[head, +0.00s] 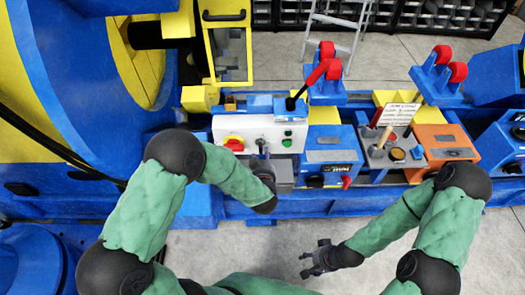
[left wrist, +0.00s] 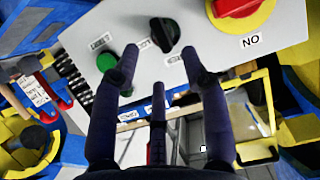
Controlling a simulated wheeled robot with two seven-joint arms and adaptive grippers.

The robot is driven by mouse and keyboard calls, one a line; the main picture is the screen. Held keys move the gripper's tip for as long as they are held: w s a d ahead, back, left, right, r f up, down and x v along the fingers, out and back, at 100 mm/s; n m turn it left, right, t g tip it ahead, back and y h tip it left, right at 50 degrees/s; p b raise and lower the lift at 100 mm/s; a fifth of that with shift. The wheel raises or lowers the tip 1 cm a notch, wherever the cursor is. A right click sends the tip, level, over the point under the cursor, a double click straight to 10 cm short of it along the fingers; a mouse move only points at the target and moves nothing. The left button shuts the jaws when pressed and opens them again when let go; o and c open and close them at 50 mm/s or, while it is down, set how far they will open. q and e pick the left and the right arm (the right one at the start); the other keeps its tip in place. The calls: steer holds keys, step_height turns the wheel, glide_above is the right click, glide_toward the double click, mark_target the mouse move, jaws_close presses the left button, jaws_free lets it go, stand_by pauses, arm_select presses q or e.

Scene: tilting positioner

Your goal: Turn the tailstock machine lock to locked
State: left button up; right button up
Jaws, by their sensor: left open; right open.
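A light grey control panel (head: 270,135) stands in front of me on the blue machine bed. It carries a red rotary switch on a yellow plate (head: 234,143), with green buttons (head: 288,143) to its right. The left wrist view shows a black rotary knob (left wrist: 166,35) between a green button (left wrist: 107,60) and the red switch (left wrist: 235,8). No readable label shows which control is the tailstock lock. My left gripper (head: 262,155) is open at the panel, its fingertips (left wrist: 158,70) just short of the black knob. My right gripper (head: 318,259) is open and empty over the floor.
Right of the panel stand a blue box with a black knob and red handle (head: 328,157), a grey tool tray (head: 388,150) and an orange box (head: 446,145). Red rollers (head: 328,62) stand behind. A large blue and yellow positioner (head: 75,75) fills the left. The floor in front is clear.

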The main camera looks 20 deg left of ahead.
mark_target(261, 148)
arm_select(q)
steer(key=b+x, duration=0.1)
steer(key=x, duration=0.5)
steer(key=shift+b, duration=0.35)
jaws_close()
